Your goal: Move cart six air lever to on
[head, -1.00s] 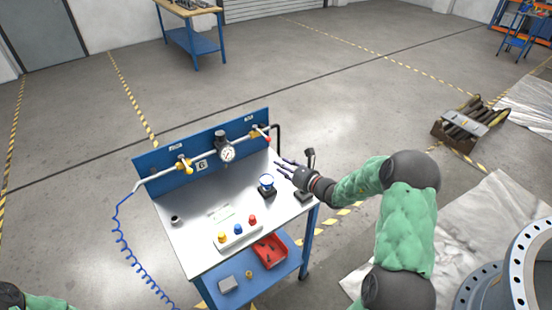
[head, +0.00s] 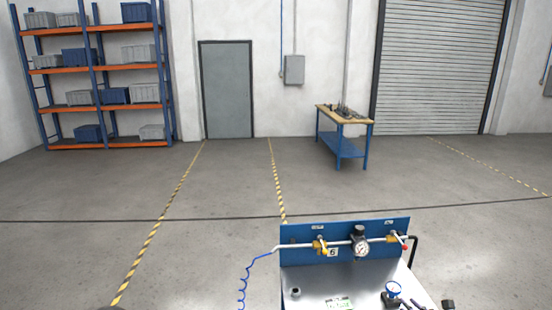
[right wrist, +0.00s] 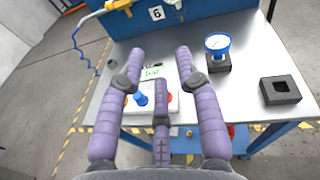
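The cart's blue back panel (head: 345,227) bears a number plate reading 6 (head: 332,253), also in the right wrist view (right wrist: 156,13). Small labels above the valves are unreadable. In the right wrist view the yellow lever (right wrist: 118,6) shows at the top edge. My right gripper (right wrist: 160,52) is open and empty above the tabletop, its fingers spread, apart from both levers. My left gripper is not seen.
On the cart top (head: 350,278) stand a blue-rimmed dial (right wrist: 217,42), a black square block (right wrist: 279,90) and a button box (right wrist: 150,101), partly behind my fingers. A coiled blue hose (head: 245,280) hangs left of the cart. Open floor lies behind it.

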